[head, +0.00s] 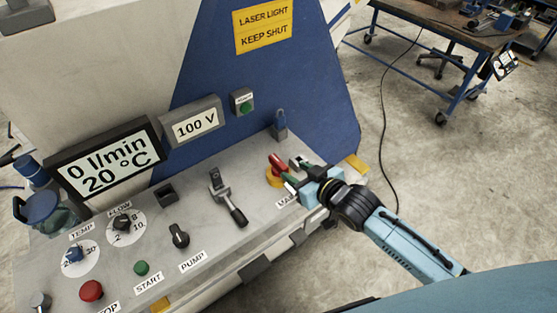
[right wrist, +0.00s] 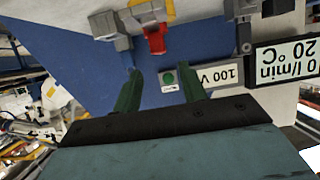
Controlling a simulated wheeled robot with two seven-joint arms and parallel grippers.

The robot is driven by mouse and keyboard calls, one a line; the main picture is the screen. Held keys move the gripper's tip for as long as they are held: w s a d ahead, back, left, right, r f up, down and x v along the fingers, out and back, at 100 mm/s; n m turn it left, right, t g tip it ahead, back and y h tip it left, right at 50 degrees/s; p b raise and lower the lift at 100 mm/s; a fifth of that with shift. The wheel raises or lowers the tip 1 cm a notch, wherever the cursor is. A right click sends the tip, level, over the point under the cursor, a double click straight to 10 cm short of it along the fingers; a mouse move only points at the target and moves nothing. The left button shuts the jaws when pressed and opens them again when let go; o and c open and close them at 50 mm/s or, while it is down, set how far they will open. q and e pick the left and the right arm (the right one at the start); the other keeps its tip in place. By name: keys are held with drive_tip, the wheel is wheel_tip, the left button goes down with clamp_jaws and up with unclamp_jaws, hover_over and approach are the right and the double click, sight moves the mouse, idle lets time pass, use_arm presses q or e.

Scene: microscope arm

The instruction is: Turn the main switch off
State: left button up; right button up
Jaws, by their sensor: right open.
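The main switch (head: 275,173) has a red handle on a yellow base, at the right end of the grey sloping panel. Its label, starting "MA", is partly hidden by my right gripper (head: 295,175). That gripper is open, with its green fingers close to the right side of the switch; contact cannot be made out in the head view. In the right wrist view the red handle (right wrist: 156,41) shows beyond the spread fingers (right wrist: 160,84), with a visible gap and nothing between the fingertips. My left gripper is not in view.
The panel also carries a metal lever (head: 228,198), a black PUMP knob (head: 179,236), a green START button (head: 141,268) and a red button (head: 91,291). A workbench (head: 440,40) is at the back right.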

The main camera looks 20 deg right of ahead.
sight(279, 162)
drive_tip(key=x, duration=0.9)
drive_tip(key=shift+b, duration=0.3)
clamp_jaws()
